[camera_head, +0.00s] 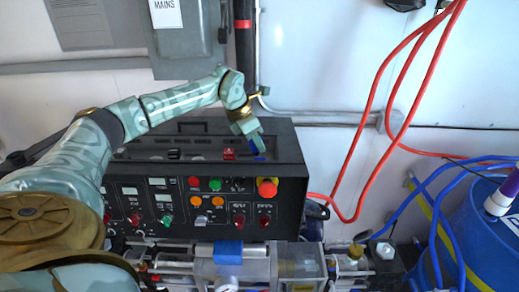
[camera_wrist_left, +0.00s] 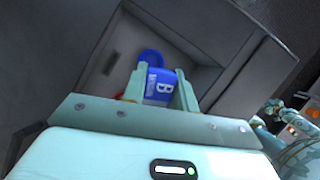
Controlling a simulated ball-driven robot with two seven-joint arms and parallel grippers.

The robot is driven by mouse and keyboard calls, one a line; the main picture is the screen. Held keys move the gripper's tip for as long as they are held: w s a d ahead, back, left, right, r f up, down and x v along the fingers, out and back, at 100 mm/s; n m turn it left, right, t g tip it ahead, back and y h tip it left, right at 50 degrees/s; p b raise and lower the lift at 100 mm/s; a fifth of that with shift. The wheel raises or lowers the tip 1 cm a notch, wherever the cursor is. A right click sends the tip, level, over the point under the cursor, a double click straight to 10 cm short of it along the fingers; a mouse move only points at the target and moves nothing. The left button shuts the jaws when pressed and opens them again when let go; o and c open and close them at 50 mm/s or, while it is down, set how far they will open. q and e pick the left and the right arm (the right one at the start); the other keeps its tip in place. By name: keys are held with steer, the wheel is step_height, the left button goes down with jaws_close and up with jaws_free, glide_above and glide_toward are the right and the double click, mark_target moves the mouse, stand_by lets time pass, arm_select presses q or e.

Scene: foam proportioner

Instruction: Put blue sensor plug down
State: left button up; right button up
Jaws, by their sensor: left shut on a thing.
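The blue sensor plug (camera_wrist_left: 160,85) shows in the left wrist view between the two fingers of my left gripper (camera_wrist_left: 160,92). It carries a white letter B, and a blue ring shows just behind it. My left gripper is shut on the plug, over a recess in the top of the black control box. In the head view my left gripper (camera_head: 252,140) points down at the box top, with a bit of blue (camera_head: 259,157) at its tips. I cannot tell whether the plug touches the box. My right gripper is not in view.
The black control box (camera_head: 150,240) has buttons, switches and a red emergency knob (camera_head: 267,187) on its front. Red hoses (camera_head: 378,90) hang at the right. A blue drum (camera_head: 485,245) stands at the lower right. A grey electrical cabinet (camera_head: 185,45) is on the wall behind.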

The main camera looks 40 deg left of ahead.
arm_select(q)
steer(key=shift+w+a+f, duration=0.15)
steer(key=shift+w+f, duration=0.65)
steer(key=shift+f, duration=0.05)
step_height(320, 180, down, 3)
steer(key=shift+w+f+p, duration=0.1)
steer(key=shift+w+p, duration=0.05)
steer(key=shift+p, duration=0.65)
steer(key=shift+f, duration=0.2)
steer(key=o, duration=1)
steer(key=shift+f, duration=0.1)
steer(key=shift+c, duration=0.2)
steer(key=b+v, duration=0.2)
steer(key=v, duration=1)
